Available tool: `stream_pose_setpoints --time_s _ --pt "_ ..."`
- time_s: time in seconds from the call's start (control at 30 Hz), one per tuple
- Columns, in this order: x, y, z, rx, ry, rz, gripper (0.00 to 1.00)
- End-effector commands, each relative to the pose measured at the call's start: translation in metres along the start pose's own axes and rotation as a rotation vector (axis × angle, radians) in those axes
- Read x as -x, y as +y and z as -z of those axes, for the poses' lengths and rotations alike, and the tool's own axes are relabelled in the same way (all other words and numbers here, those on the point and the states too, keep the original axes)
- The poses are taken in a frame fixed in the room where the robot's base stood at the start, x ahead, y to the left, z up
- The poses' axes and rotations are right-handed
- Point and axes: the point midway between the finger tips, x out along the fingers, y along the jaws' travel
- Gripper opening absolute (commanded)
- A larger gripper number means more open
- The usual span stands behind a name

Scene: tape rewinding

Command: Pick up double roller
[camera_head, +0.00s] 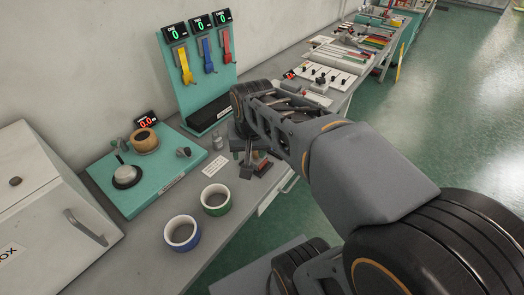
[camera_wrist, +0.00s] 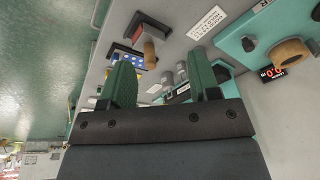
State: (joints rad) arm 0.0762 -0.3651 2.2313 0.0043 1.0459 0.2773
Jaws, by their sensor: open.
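My gripper (camera_head: 246,166) hangs over the bench between the teal rewinding board and the tool rack. In the wrist view my gripper (camera_wrist: 160,64) shows two green-padded fingers spread apart, with nothing held between them. A pair of small grey cylinders (camera_wrist: 174,76) stands on the bench beyond the fingertips and shows between them; it may be the double roller, but I cannot tell for sure. Grey cylinders also show left of my gripper in the head view (camera_head: 218,141). A wooden-handled piece on a red and dark base (camera_wrist: 149,52) lies close by.
The teal board (camera_head: 150,199) carries a wooden reel (camera_head: 146,140) and a dark reel (camera_head: 127,176). A blue cup (camera_head: 182,234) and a green cup (camera_head: 216,200) stand at the front. A white box (camera_head: 55,215) is at left.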

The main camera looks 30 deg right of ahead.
Motion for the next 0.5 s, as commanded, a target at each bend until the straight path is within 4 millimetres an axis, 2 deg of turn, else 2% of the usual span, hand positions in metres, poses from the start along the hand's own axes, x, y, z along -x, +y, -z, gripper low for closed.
stream_pose_setpoints --time_s 0.03,0.1,0.23,0.4,0.5 --pt "-0.003 0.001 0.019 -0.100 -0.032 -0.016 0.56" --pt "-0.004 0.005 0.043 -0.244 -0.068 -0.039 0.56" --pt "-0.009 0.015 0.081 -0.484 -0.124 -0.084 0.56" --pt "-0.017 0.029 0.113 -0.698 -0.167 -0.130 0.56" --pt "-0.026 0.034 0.120 -0.761 -0.181 -0.146 0.56"
